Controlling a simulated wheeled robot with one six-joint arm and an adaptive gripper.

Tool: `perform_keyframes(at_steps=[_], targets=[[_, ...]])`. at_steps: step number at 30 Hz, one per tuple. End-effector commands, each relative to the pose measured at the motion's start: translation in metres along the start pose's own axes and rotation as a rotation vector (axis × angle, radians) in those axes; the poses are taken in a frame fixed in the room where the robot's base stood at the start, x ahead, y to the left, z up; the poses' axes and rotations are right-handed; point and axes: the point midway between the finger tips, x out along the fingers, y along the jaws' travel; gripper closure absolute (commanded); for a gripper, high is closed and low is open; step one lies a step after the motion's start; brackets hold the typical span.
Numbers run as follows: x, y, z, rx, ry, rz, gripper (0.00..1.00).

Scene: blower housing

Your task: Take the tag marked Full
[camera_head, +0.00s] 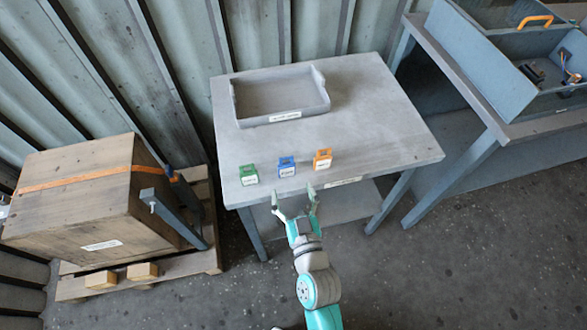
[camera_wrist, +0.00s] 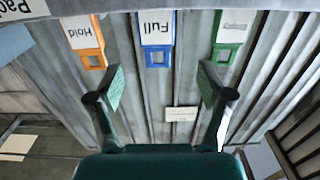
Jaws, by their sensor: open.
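The blue tag (camera_head: 286,167) stands in the middle of a row of three tags near the table's front edge. In the wrist view this blue tag (camera_wrist: 157,35) reads "Full", upside down, with a square hole in its blue end. My gripper (camera_head: 294,198) is open and empty just in front of the table edge, apart from the tags. In the wrist view my gripper's fingers (camera_wrist: 160,85) are spread, with the blue tag beyond and between them.
An orange tag (camera_head: 322,159) reads "Hold" in the wrist view (camera_wrist: 85,35). A green tag (camera_head: 248,174) stands on the other side. A grey tray (camera_head: 283,117) sits behind on the table (camera_head: 385,130). A wooden crate (camera_head: 95,200) is left, a blue bench (camera_head: 480,90) right.

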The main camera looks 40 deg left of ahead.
Motion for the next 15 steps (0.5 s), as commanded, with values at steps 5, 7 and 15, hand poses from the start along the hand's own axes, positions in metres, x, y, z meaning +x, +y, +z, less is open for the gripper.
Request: perform_keyframes(at_steps=[5,7,15], targets=[[0.024,0.000,0.000,0.000,0.001,0.000,0.21],[0.029,0.001,-0.001,0.000,0.001,0.001,0.21],[0.048,0.003,-0.002,0.000,0.002,0.001,0.21]])
